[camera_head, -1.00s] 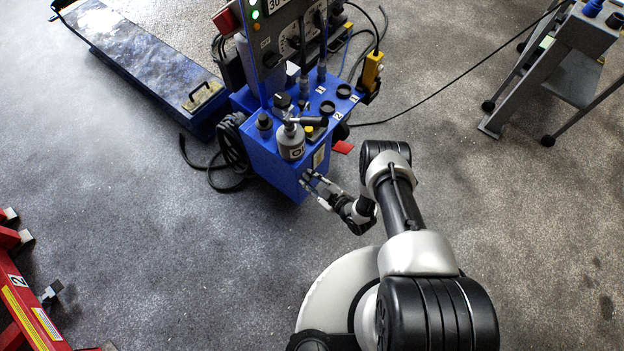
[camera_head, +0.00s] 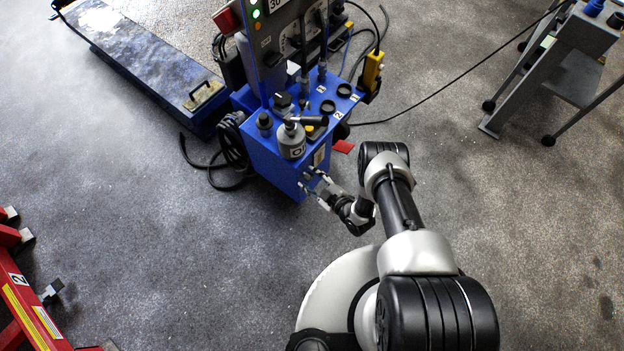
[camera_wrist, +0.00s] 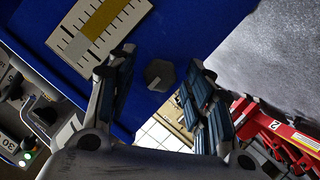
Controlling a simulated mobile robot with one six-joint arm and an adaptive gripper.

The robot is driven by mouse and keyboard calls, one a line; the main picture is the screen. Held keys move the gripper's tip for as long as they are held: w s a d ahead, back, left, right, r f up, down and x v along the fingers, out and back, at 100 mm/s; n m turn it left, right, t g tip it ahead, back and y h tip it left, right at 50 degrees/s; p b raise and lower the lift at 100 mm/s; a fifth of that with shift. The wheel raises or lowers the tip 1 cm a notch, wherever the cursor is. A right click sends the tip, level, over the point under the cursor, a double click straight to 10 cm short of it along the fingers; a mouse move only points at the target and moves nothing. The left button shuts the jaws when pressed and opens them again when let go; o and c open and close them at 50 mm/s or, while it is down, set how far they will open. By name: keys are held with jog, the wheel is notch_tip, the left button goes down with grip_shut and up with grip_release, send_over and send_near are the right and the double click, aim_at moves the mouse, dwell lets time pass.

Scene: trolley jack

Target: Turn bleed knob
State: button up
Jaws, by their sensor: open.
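The bleed knob (camera_wrist: 160,74) is a small grey faceted knob with a white pointer line, on the blue face of the power unit (camera_wrist: 200,25). In the wrist view it shows between my two open fingers, near their tips, with visible gaps on both sides. My gripper (camera_wrist: 160,60) is open and empty. In the head view my gripper (camera_head: 310,184) is at the front face of the blue power unit (camera_head: 262,160), low down. The knob cannot be made out there. Contact with the face cannot be told.
A scale plate (camera_wrist: 100,25) with a yellow strip sits beside the knob. A grey canister (camera_head: 291,141) and a black-handled lever stand on the unit's top. A red frame (camera_head: 30,300) is at far left, a grey stand (camera_head: 560,70) at right. Floor around my base is clear.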

jog(key=v, duration=1.2)
dwell(0.5)
